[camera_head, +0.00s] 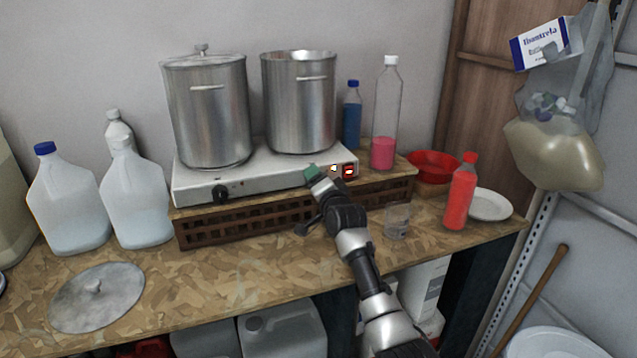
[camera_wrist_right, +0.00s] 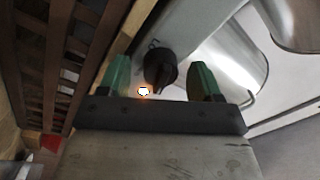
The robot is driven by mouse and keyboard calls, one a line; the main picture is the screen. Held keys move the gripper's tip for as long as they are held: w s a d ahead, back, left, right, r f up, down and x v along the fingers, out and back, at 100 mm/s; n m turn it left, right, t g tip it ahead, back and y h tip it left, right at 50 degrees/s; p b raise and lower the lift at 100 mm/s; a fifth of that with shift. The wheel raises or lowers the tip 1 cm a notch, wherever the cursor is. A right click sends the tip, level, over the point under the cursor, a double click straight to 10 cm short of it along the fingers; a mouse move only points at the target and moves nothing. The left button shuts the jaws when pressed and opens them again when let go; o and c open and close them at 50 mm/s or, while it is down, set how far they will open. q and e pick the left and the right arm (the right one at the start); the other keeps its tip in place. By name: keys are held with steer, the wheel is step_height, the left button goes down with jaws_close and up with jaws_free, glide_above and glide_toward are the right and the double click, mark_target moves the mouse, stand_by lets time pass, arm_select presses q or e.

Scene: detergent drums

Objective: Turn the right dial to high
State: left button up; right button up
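The white two-burner hot plate (camera_head: 262,178) sits on a brown slatted crate and carries two steel pots. My right gripper (camera_head: 312,173) is at the right part of its front face and hides the right dial in the head view. In the right wrist view the black right dial (camera_wrist_right: 160,68) lies between the two green fingertips of my right gripper (camera_wrist_right: 161,76). The fingers are apart, with a gap showing on each side of the dial. The dial's setting marks cannot be read. The left dial (camera_head: 221,192) is in plain view. My left gripper is not in view.
A lit lamp (camera_head: 334,168) and a red switch (camera_head: 349,171) are just right of my gripper. A glass (camera_head: 397,221) stands near my right arm. A red bottle (camera_head: 460,192) is farther right. A loose lid (camera_head: 97,297) lies at the front left.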

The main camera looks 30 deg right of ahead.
steer(key=b+v, duration=0.1)
steer(key=v, duration=0.9)
steer(key=shift+s+b, duration=0.35)
steer(key=shift+s, duration=0.1)
steer(key=shift+a, duration=0.1)
